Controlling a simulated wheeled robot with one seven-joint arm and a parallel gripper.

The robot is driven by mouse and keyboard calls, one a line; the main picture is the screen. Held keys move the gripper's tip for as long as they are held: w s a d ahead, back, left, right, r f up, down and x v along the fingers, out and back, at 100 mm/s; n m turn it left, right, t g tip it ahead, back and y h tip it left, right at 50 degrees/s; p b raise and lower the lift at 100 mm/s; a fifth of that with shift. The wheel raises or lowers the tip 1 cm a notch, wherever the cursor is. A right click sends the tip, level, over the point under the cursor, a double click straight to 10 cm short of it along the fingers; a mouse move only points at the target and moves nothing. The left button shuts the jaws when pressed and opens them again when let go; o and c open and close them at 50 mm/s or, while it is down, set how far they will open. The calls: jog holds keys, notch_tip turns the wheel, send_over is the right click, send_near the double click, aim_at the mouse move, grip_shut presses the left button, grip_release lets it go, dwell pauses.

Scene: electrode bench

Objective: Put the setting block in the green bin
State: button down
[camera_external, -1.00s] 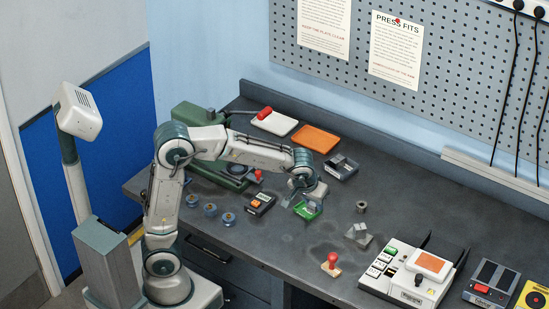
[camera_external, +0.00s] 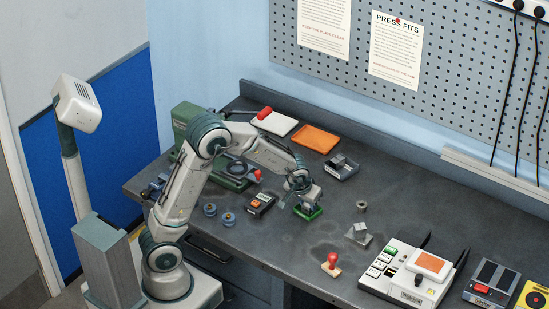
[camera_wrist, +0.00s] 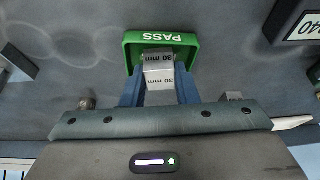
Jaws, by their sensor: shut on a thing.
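The setting block (camera_wrist: 159,76) is a small grey block marked "30 mm". In the wrist view it sits between the two blue fingers of my gripper (camera_wrist: 159,90), which is shut on it. The green bin (camera_wrist: 133,58), marked "PASS", lies directly behind the block in that view, and the block overlaps its interior and near rim. In the external view my gripper (camera_external: 306,198) is right over the green bin (camera_external: 308,213) and partly hides it. I cannot tell whether the block touches the bin's floor.
A dark box with an orange display (camera_external: 260,204) stands left of the bin. A grey tray (camera_external: 341,167) and an orange tray (camera_external: 316,139) lie behind it. A metal block on a plate (camera_external: 358,235) and a red-knobbed tool (camera_external: 331,263) stand in front and to the right.

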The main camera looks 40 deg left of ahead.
jog(key=shift+f, duration=0.2)
jog(key=c, duration=1.4)
grip_release()
